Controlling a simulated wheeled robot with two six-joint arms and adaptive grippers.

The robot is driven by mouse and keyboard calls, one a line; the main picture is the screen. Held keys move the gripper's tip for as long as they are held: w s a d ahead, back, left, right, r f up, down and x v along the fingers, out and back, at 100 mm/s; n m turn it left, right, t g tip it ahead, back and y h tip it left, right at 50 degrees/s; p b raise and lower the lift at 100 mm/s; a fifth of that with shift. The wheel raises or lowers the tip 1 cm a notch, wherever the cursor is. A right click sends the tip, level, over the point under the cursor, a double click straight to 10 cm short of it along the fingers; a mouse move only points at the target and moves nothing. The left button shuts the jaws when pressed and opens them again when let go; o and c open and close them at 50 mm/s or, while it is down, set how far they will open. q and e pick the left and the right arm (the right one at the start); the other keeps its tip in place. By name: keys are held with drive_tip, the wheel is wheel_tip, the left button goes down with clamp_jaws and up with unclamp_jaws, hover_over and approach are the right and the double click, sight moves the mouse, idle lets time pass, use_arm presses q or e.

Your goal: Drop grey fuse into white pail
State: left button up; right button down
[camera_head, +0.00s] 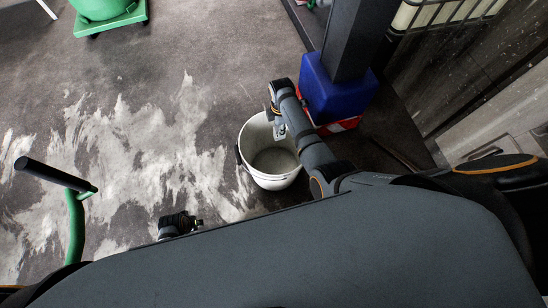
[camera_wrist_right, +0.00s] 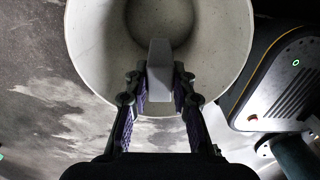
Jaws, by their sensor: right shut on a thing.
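The white pail (camera_head: 258,176) stands on the floor in the middle of the head view, its open mouth facing up. My right gripper (camera_head: 280,130) is over the pail's far rim. In the right wrist view the right gripper (camera_wrist_right: 160,88) is shut on the grey fuse (camera_wrist_right: 160,62), a pale block between the two fingers. The fuse lies against the pale inside of the pail (camera_wrist_right: 222,60) in that view; its exact height above the pail cannot be told. A dark jointed piece at the lower middle, seemingly my left gripper (camera_head: 180,224), is mostly hidden behind my body.
A blue box (camera_head: 330,95) on a red base (camera_head: 345,125) stands right of the pail, by a dark post (camera_head: 347,40). A green wheeled container (camera_head: 105,12) is at top left. A green pipe with black grip (camera_head: 75,205) stands at left. The stained floor left of the pail is free.

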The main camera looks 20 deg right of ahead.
drive_tip(key=c, duration=1.1)
unclamp_jaws()
drive_tip(key=shift+o, duration=0.2)
wheel_tip(320, 180, up, 8)
drive_tip(key=shift+f, duration=0.25)
